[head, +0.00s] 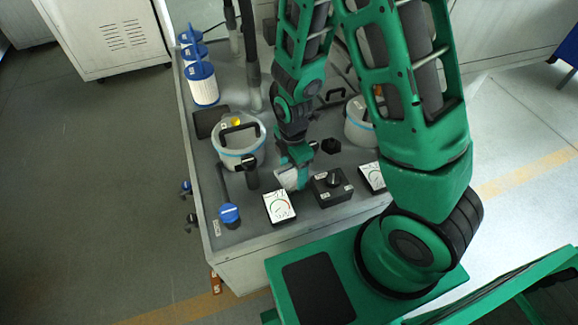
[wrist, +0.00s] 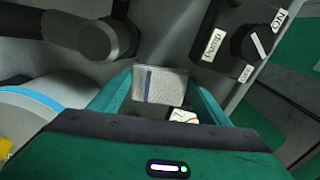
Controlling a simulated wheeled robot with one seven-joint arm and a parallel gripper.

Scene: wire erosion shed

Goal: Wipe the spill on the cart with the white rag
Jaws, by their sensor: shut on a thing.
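The white rag (head: 292,180) is a small folded pad at the end of my gripper (head: 296,165), low over the front part of the cart (head: 240,243). In the wrist view the rag (wrist: 160,84), pale with a blue stripe, sits between the two green fingers, which are shut on it. I cannot tell whether the rag touches the cart top. No spill shows in either view; my gripper and arm cover part of the top.
A gauge (head: 279,206) and a black knob box (head: 332,186) stand close in front of the rag. A lidded grey bucket (head: 240,141) and a black-and-blue valve (head: 230,214) are to the left. White filters (head: 202,84) stand at the back left.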

